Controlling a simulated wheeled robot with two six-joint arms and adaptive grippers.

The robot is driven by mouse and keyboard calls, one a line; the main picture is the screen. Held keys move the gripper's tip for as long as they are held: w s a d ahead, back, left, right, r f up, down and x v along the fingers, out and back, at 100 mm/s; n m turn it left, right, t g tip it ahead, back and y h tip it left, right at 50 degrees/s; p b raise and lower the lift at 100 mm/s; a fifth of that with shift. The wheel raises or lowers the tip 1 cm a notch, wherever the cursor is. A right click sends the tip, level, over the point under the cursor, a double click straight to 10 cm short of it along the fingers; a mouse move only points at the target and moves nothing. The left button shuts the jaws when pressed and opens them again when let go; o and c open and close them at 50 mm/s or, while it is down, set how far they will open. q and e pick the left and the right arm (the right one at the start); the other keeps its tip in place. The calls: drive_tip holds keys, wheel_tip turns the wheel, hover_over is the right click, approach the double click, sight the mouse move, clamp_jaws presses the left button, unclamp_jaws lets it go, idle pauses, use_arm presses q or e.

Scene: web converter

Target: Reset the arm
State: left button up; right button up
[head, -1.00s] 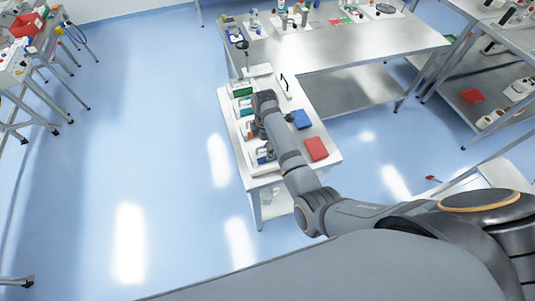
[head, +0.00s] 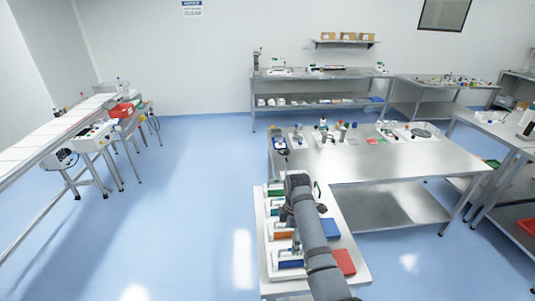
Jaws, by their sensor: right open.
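My right arm reaches forward from the bottom of the head view over a white-topped side table (head: 265,232). My right gripper (head: 298,182) is at the far end of this arm, over the table; its fingers are mostly hidden behind the wrist. I see nothing held in it. My left gripper and left arm are out of view.
On the side table are green, orange and blue fixtures (head: 289,261), a blue block (head: 330,229) and a red block (head: 344,262). A steel workbench (head: 400,165) with small items adjoins it behind. A conveyor (head: 60,130) stands at left. The blue floor (head: 190,220) between is open.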

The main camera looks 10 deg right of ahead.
drive_tip(key=s+d+f+m+t, duration=0.2)
drive_tip(key=s+d+f+m, duration=0.55)
drive_tip(key=s, duration=0.35)
drive_tip(key=s+d+r+m+t, duration=0.1)
drive_tip(key=s+d+r+m, duration=0.15)
drive_tip(key=s+m, duration=0.4)
drive_tip(key=s+d+r+m+t, duration=0.1)
drive_tip(key=s+r+m, duration=0.2)
drive_tip(key=s, duration=0.6)
wheel_tip(320, 180, down, 35)
drive_tip(key=s+d+g+b, duration=0.2)
drive_tip(key=s+b, duration=0.1)
drive_tip(key=b, duration=0.5)
use_arm(q)
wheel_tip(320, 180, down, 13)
drive_tip(key=b, duration=0.5)
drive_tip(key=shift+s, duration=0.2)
use_arm(e)
drive_tip(key=s+d+f, duration=0.1)
drive_tip(key=s+f, duration=1.6)
drive_tip(key=f, duration=0.3)
drive_tip(key=shift+s+d+g+h, duration=0.15)
drive_tip(key=shift+s+g+h, duration=0.1)
drive_tip(key=shift+g+h, duration=0.15)
